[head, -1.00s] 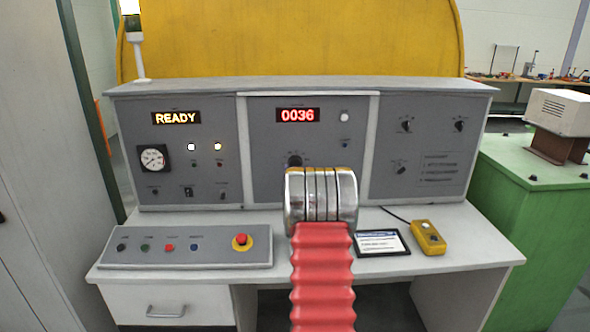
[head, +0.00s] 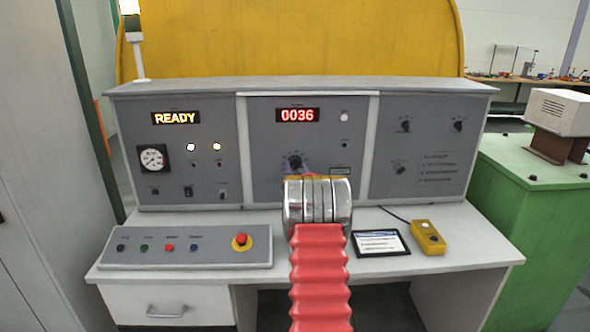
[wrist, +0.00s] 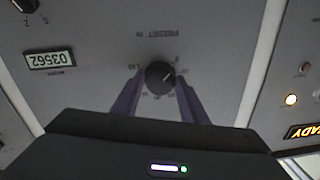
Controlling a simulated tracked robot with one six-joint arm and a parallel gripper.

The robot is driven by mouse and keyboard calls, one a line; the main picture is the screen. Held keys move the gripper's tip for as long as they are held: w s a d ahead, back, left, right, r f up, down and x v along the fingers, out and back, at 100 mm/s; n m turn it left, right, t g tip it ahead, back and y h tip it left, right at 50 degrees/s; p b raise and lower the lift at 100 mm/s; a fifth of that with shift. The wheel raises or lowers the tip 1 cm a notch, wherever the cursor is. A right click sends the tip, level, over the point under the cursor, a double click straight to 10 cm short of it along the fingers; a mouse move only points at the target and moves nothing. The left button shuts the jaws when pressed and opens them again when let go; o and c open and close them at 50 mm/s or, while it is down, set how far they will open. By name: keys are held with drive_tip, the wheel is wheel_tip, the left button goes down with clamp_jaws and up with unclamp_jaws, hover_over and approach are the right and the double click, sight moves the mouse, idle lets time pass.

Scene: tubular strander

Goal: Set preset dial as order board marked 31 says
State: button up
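The preset dial is a black round knob with a pale pointer mark, on the middle panel in the head view (head: 294,162) and upside down in the wrist view (wrist: 160,77). My gripper (wrist: 160,92) is open, with one finger on each side of the knob and a small gap visible on both sides. I cannot tell how deep the fingers reach around it. In the head view my wrist hides the fingers. The order board marked 31 cannot be made out in either view.
A red display (head: 297,115) reads 0036 above the dial, and another (head: 176,118) reads READY. A framed card (head: 381,243) with unreadable text and a yellow pendant (head: 428,237) lie on the desk. A red stop button (head: 241,240) is at left.

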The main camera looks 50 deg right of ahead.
drive_tip(key=c, duration=0.6)
drive_tip(key=shift+a, duration=0.2)
drive_tip(key=shift+c, duration=0.2)
drive_tip(key=shift+d, duration=0.15)
drive_tip(key=shift+m, duration=3.5)
drive_tip(key=shift+d+r, duration=0.1)
drive_tip(key=o, duration=1.1)
drive_tip(key=shift+c, duration=0.2)
